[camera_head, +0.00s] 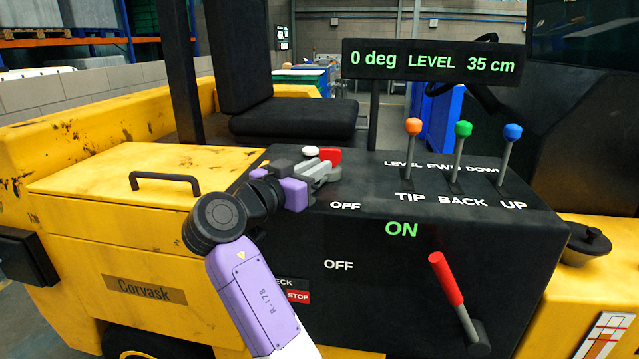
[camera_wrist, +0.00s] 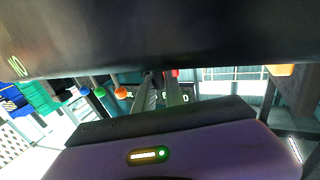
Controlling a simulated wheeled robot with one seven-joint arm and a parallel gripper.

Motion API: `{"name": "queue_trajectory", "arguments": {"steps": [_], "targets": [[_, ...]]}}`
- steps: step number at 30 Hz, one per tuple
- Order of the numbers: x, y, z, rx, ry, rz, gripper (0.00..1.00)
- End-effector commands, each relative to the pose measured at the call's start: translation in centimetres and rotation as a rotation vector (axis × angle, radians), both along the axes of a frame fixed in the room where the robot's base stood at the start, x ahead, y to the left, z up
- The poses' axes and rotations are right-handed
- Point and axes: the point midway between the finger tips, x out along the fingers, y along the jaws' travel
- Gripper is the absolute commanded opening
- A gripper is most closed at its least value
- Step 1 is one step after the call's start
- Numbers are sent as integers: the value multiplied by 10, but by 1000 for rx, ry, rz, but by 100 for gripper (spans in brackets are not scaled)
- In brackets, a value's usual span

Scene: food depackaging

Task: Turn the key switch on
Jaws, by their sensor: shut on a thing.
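My gripper (camera_head: 322,168) is at the upper left of the black control console, with its grey fingers closed together. A red piece (camera_head: 330,156), which looks like the key's head, shows at the fingertips; the fingers hide most of it and the switch under it. In the wrist view my gripper (camera_wrist: 166,80) points at the console, and a small bit of red (camera_wrist: 174,73) shows at the tips. The key's turn angle cannot be made out. A white OFF label (camera_head: 345,206) and a green ON label (camera_head: 401,229) are on the console to the right.
A red-handled lever (camera_head: 446,279) stands at the console's lower right. Levers with orange (camera_head: 413,126), green (camera_head: 463,129) and blue (camera_head: 512,131) knobs stand at the right. A display (camera_head: 433,63) reads 0 deg, LEVEL, 35 cm. A black seat (camera_head: 290,118) is behind.

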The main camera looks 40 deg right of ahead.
Motion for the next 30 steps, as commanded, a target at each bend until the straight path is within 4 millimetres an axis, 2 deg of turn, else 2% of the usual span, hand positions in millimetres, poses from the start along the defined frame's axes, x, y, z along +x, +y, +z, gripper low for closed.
{"name": "queue_trajectory", "arguments": {"steps": [9, 24, 25, 27, 28, 30], "targets": [[1, -1, -2, 2, 2, -109, 0], [1, -2, -2, 4, 4, -128, 0], [1, -2, -2, 5, 4, -128, 16], [1, -2, -2, 4, 4, -127, 30], [1, -2, -2, 4, 3, -127, 36], [1, -2, -2, 3, 3, -127, 36]]}}
